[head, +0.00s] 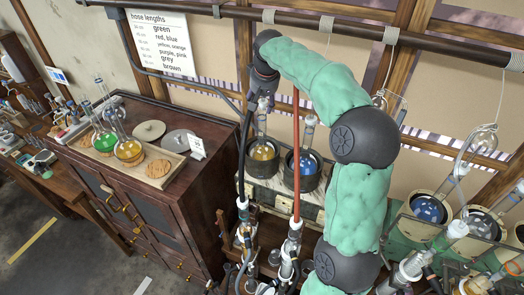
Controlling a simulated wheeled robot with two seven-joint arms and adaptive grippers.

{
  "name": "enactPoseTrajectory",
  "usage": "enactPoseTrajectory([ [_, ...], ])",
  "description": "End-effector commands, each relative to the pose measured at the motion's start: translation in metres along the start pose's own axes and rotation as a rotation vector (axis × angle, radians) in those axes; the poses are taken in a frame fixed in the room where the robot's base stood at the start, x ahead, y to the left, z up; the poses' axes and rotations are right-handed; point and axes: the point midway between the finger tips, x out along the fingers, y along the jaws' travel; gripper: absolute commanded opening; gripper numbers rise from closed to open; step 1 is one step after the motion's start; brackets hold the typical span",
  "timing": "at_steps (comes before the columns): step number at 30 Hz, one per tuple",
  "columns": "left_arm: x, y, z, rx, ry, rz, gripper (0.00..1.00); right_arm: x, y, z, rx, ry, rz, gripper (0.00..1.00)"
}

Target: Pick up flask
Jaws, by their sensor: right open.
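My right gripper (262,101) is open and points down, its arm arching over from the lower right. It is just above the long neck of a round flask with yellow liquid (264,152); whether the fingers touch the neck is unclear. That flask sits upright in a dark heating mantle. Next to it on the right, a flask with blue liquid (305,163) sits in a second dark mantle. A flask with green liquid (103,141) and one with amber liquid (128,151) stand in a wooden tray (177,172) on the cabinet. My left gripper is not in view.
A dark horizontal pipe (350,25) runs behind and above my arm. More flasks, one with blue liquid (427,210), stand in mantles at right. The wooden cabinet (150,215) stands at left.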

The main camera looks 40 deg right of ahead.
Motion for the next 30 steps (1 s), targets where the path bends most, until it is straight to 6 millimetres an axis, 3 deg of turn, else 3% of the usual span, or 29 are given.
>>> enactPoseTrajectory([
  [12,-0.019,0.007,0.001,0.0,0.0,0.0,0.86,0.046,0.007,0.001,0.001,0.0,0.0,0.58],
  [20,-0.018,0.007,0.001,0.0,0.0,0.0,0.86,0.051,0.007,0.002,0.0,0.001,0.0,0.58],
  [21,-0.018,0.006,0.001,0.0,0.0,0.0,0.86,0.051,0.007,0.002,0.0,0.001,0.0,0.56],
  [27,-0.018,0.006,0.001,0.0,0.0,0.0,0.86,0.051,0.007,0.002,0.0,0.001,0.0,0.0],
  [30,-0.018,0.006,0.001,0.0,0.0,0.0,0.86,0.05,0.007,0.001,0.001,0.004,0.0,0.0],
])
